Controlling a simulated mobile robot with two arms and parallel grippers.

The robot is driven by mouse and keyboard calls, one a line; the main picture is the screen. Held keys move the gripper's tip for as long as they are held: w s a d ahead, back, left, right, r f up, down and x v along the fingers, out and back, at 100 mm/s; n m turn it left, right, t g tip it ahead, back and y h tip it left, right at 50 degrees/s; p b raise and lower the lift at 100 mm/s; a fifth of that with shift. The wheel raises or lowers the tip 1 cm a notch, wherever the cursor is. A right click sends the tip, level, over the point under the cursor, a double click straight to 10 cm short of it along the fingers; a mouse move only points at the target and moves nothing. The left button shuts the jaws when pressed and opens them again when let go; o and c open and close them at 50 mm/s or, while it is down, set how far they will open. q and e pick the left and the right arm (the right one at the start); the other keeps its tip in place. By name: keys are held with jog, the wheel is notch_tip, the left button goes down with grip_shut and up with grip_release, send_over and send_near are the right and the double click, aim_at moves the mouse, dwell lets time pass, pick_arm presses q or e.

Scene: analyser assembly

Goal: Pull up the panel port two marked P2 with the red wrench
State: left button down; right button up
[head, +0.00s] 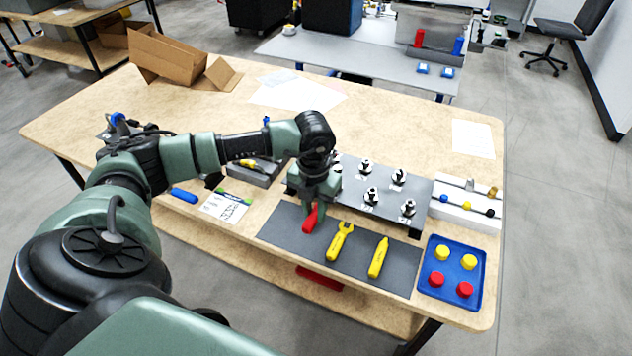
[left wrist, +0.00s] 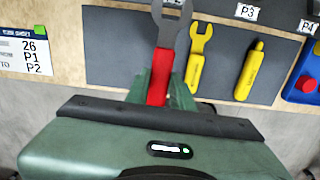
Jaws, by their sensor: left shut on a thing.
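My left gripper (head: 318,206) points down at the left part of the dark mat (head: 272,235) and is shut on the red wrench (head: 310,221). In the left wrist view, the red handle (left wrist: 158,80) sits between the green fingers and the wrench's grey open jaw points away from me. I cannot tell whether the wrench still touches the mat. The dark panel (head: 385,208) with several black and silver port fittings stands behind the mat. My arm hides its left part. Labels P3 (left wrist: 247,12) and P4 (left wrist: 308,27) show; the P2 label on the panel does not.
A yellow wrench (head: 340,241) and a yellow tool (head: 378,258) lie right of the gripper. A blue tray (head: 430,288) holds red and yellow caps. A sheet (head: 226,206) listing 26, P1 and P2 lies left. A white rack (head: 452,213) stands right of the panel.

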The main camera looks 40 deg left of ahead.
pick_arm(q)
jog(key=shift+s+d+r+p, duration=0.15)
jog(key=shift+s+r+p, duration=0.45)
jog(key=shift+s+p, duration=0.05)
jog(key=shift+s+d+r+p, duration=0.15)
jog(key=shift+s+r, duration=0.1)
jog(key=shift+s, duration=0.15)
jog(key=shift+s+d+r+p, duration=0.1)
jog(key=shift+s+r+p, duration=0.1)
jog(key=shift+s, duration=0.2)
notch_tip(320, 180, up, 7)
jog(key=p, duration=0.4)
